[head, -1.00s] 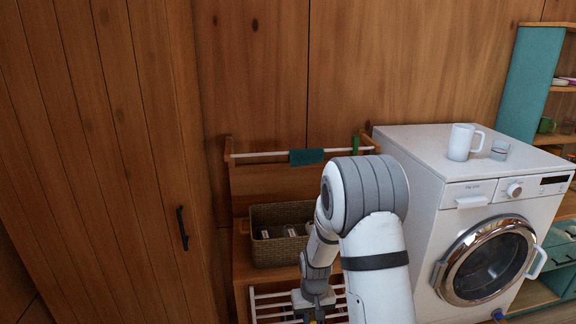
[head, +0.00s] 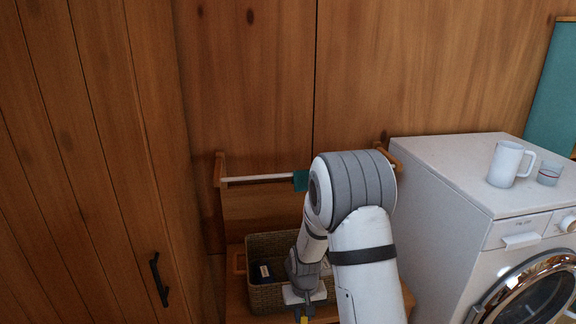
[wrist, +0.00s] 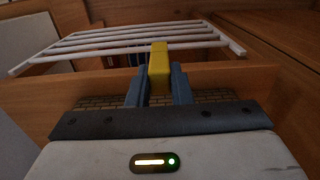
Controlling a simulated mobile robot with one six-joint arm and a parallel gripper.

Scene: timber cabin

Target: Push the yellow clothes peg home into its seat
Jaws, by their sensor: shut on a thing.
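My gripper (wrist: 159,88) is shut on the yellow clothes peg (wrist: 158,65), which stands up between its two blue-grey fingers in the wrist view. In the head view my gripper (head: 304,309) is at the bottom edge, in front of the wicker basket, and only a bit of the yellow peg (head: 304,320) shows. The peg's seat cannot be made out. A white rail (head: 255,178) with a teal cloth (head: 300,180) runs between wooden posts behind my arm. My arm hides the rail's right part.
The wicker basket (head: 268,298) holds dark items on the wooden stand. A white slatted rack (wrist: 95,45) lies beyond the peg in the wrist view. The washing machine (head: 440,190) stands right, with a white mug (head: 508,164) and a small glass (head: 549,173) on top.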

